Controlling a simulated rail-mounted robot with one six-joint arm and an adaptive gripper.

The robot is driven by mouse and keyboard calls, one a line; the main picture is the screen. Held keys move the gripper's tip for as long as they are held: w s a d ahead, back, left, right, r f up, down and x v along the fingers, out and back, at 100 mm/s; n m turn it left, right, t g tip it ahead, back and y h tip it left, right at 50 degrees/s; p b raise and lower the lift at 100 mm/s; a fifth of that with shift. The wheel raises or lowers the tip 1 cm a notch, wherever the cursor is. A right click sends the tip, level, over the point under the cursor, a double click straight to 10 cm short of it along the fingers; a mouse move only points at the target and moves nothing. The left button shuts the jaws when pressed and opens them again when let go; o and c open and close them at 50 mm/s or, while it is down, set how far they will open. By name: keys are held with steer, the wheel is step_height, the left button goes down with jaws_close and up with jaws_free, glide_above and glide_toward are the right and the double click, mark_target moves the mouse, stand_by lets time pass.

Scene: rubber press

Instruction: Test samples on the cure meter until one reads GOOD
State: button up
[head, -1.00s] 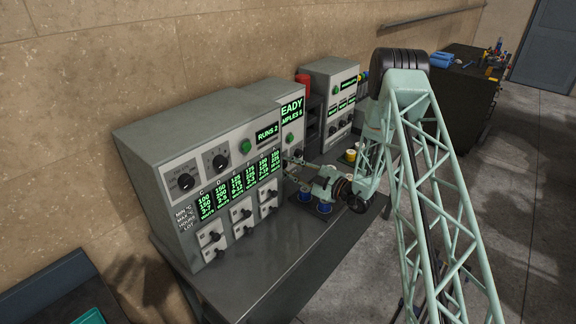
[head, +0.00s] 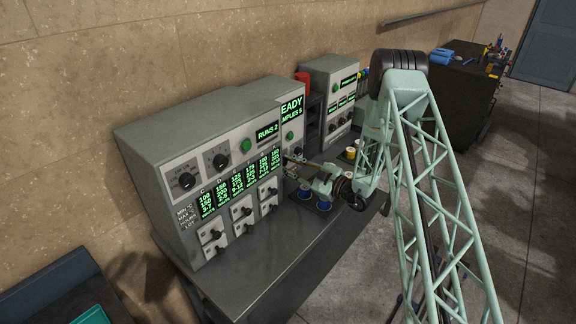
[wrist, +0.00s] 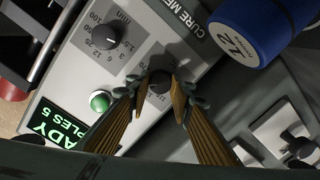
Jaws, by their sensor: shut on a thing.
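The cure meter (wrist: 195,22) is a grey panel with its name printed on it. It shows a dial (wrist: 108,38) marked min, a green button (wrist: 99,101) and a green display (wrist: 58,122), partly readable as READY and SAMPLES 5. My gripper (wrist: 160,82) is shut on a dark knob (wrist: 158,79) low on this panel; the knob's markings are mostly hidden by the fingers. In the head view my gripper (head: 287,160) reaches the panel below the meter's display (head: 291,107).
A wide grey cabinet (head: 185,110) with dials, a RUNS 2 display (head: 268,131) and green-lit columns (head: 240,182) stands left of the meter. A red cylinder (head: 303,77), another grey unit (head: 330,72) and a yellow item (head: 350,153) are further back. The bench front (head: 245,270) is clear.

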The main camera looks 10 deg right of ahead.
steer(key=o, duration=0.8)
steer(key=shift+o, duration=0.2)
steer(key=v, duration=1.2)
steer(key=shift+a, duration=0.1)
